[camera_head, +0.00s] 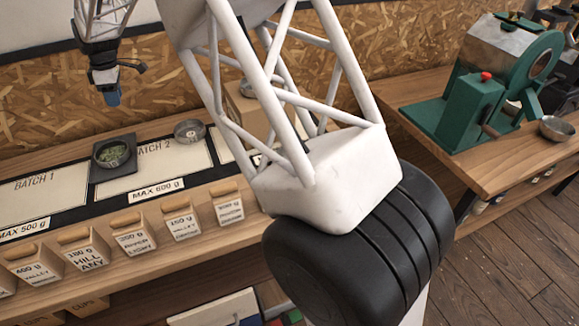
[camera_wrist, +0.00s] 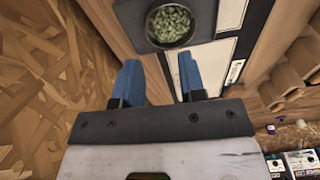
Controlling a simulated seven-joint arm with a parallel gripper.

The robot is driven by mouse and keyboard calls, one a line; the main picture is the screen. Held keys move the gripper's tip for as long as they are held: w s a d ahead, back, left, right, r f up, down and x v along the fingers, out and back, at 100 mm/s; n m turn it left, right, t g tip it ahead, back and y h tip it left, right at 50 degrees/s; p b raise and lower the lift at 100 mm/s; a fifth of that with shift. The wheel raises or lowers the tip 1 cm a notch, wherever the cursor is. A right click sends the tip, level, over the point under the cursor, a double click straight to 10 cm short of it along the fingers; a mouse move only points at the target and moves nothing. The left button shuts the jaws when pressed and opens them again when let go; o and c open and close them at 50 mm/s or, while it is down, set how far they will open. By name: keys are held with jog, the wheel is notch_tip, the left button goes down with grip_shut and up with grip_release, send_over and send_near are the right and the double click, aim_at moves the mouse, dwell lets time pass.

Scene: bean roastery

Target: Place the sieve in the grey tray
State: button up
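My gripper (camera_head: 111,96) hangs at the upper left, above the back of the bench. In the wrist view its two blue fingers (camera_wrist: 158,82) stand apart with nothing between them. A round, shallow metal dish (camera_head: 190,131) sits at the back of the bench, right of my gripper; it may be the sieve, but its mesh is too small to tell. I cannot make out a grey tray for certain. A dark grey square plate (camera_head: 113,178) carries a bowl of green beans (camera_head: 111,153); the bowl also shows in the wrist view (camera_wrist: 171,24). My arm hides part of the bench.
White batch panels (camera_head: 38,197) lie left and right of the plate. Labelled wooden blocks (camera_head: 133,237) line the bench front. A wooden box (camera_head: 240,105) is partly behind my arm. A green roaster (camera_head: 490,85) and metal bowl (camera_head: 556,128) stand on the right table.

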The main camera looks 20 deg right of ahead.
jog(key=s+d+r+m+t, duration=0.1)
jog(key=s+d+r+m, duration=0.4)
jog(key=s+d, duration=0.65)
jog(key=s+d+r+m, duration=0.4)
jog(key=s+d+r, duration=0.3)
jog(key=s+d, duration=0.45)
jog(key=s+d+f+m, duration=0.2)
jog(key=s+d+m, duration=0.1)
jog(key=s, duration=0.7)
jog(key=s+d+f+m+t, duration=0.1)
jog(key=s+d, duration=0.3)
jog(key=s, duration=0.6)
jog(key=s+d+f+m+h, duration=0.1)
jog(key=s+d+f+m, duration=0.2)
jog(key=s, duration=0.8)
jog(key=shift+d+m+t, duration=0.3)
jog(key=shift+d+m, duration=0.45)
jog(key=shift+m, duration=0.05)
